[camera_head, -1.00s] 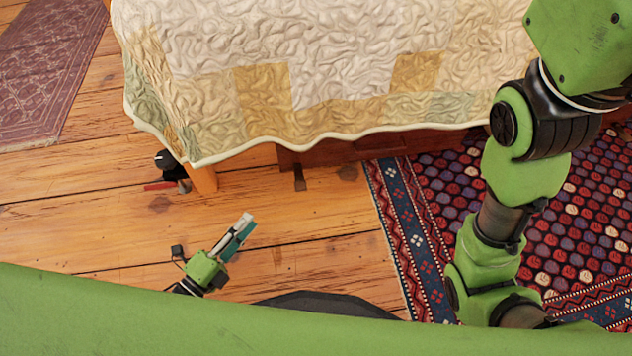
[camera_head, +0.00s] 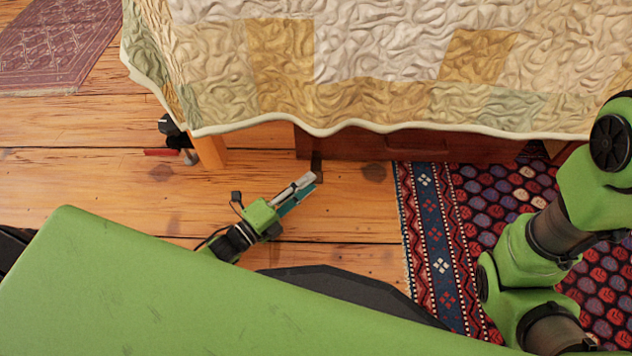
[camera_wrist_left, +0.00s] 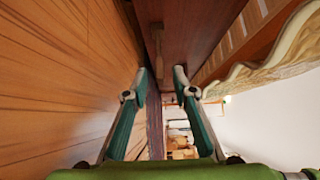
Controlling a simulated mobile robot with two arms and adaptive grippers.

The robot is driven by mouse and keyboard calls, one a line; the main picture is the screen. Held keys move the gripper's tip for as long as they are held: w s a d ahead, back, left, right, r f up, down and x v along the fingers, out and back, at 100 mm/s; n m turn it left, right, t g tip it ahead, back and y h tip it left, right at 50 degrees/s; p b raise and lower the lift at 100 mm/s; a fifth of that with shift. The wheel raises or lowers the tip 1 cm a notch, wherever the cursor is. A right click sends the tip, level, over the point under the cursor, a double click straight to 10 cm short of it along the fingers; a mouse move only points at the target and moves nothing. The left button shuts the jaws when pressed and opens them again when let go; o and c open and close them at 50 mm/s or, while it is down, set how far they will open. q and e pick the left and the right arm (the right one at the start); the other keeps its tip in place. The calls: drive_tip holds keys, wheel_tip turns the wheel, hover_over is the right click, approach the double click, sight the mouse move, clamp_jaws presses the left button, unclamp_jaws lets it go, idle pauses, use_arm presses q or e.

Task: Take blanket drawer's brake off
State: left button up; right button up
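The reddish-brown drawer (camera_head: 440,143) sits low under the bed's quilt. A small dark wooden piece (camera_head: 316,167), possibly its brake, is at the drawer's left end by the floor. It seems to show in the left wrist view as a brown bar (camera_wrist_left: 157,42) against the drawer's face (camera_wrist_left: 190,30). My left gripper (camera_head: 307,184) is low over the floor, just in front of that piece. Its two fingers (camera_wrist_left: 160,80) are apart with nothing between them. Whether it touches the piece cannot be told. My right arm shows at the right, its gripper outside the view.
The quilt (camera_head: 380,60) hangs over the bed edge above the drawer. A bed leg (camera_head: 209,151) stands at left, with a red and black object (camera_head: 165,152) beside it. A patterned rug (camera_head: 440,230) covers the floor at right. Bare floorboards (camera_head: 90,180) lie at left.

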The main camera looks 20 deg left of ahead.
sight(316, 167)
use_arm(q)
drive_tip(key=shift+b+x, duration=0.7)
drive_tip(key=shift+x, duration=1.15)
clamp_jaws()
drive_tip(key=shift+r, duration=0.1)
